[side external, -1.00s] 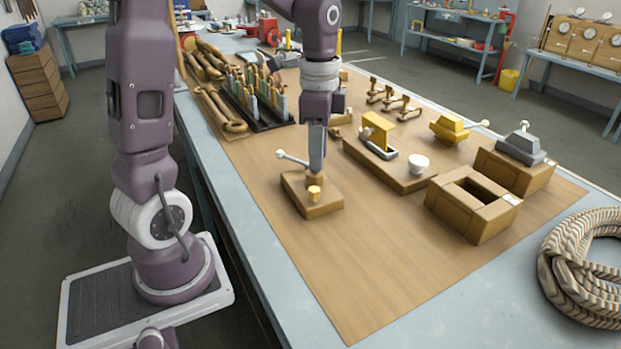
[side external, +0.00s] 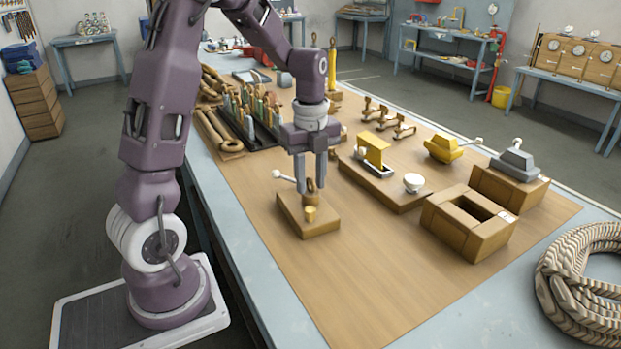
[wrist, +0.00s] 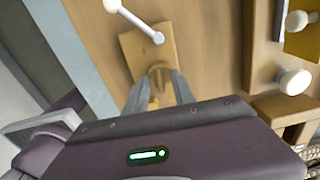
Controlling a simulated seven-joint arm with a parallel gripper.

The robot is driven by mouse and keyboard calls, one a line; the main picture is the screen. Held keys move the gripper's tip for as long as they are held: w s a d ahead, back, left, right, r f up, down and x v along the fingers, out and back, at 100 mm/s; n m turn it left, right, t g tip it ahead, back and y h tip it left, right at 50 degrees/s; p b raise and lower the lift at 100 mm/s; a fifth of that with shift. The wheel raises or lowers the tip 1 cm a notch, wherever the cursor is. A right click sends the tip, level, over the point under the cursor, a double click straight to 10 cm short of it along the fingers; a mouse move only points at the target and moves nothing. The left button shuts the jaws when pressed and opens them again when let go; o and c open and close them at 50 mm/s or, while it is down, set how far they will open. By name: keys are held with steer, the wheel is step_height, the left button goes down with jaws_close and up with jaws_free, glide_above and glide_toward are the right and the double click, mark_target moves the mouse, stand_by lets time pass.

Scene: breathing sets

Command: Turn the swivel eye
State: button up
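The swivel eye (side external: 310,187) is a small brown-gold piece standing on a wooden block (side external: 318,228). A small gold knob (side external: 310,214) sits in front of it on the same block, and a white-tipped lever (side external: 284,176) sticks out at the block's left rear. My gripper (side external: 311,186) points down over the block with one finger on each side of the eye. The fingers look apart, with the eye between them; contact is not clear. In the wrist view the eye (wrist: 160,74) shows between the fingertips, its lower part partly hidden by my gripper.
Right of the block is a wooden board with a yellow bracket (side external: 376,149) and a white knob (side external: 413,182). An open wooden box (side external: 468,238) stands further right. A rack of upright pieces (side external: 262,125) is behind left. The board front is clear.

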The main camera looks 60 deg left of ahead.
jaws_close()
